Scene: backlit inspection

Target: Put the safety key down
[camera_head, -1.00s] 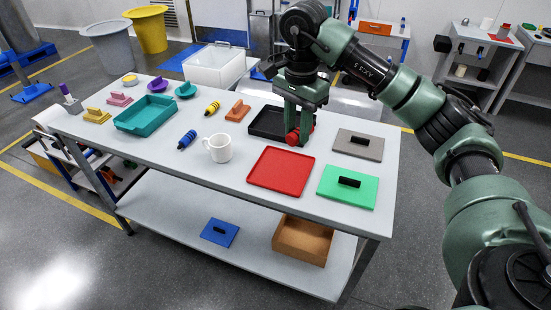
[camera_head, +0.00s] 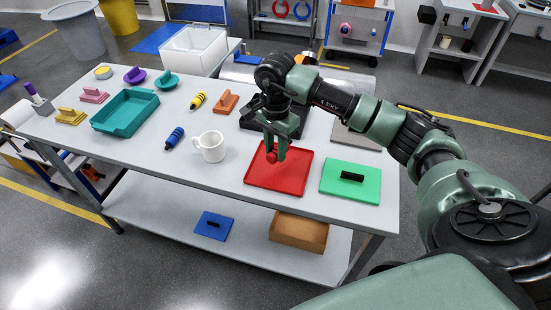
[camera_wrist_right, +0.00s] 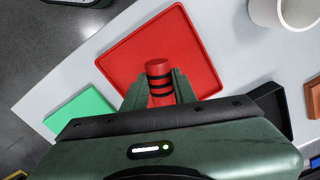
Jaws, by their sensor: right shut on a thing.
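The safety key (camera_head: 272,157) is a small red cylinder. In the right wrist view the key (camera_wrist_right: 158,70) shows black bands, and its lower part is hidden by the jaws and wrist. My right gripper (camera_head: 275,151) is shut on it over the flat red tray (camera_head: 292,181). The tray also fills the middle of the right wrist view (camera_wrist_right: 118,55), and nothing else lies on it. I cannot tell whether the key touches the tray. My left gripper is not in view.
A green plate with a black handle (camera_head: 337,188) lies right of the tray, and a white mug (camera_head: 210,148) stands to its left. A black tray (camera_head: 252,119) is behind, partly hidden by my arm. Yellow (camera_head: 198,101) and blue (camera_head: 174,138) banded cylinders lie further left.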

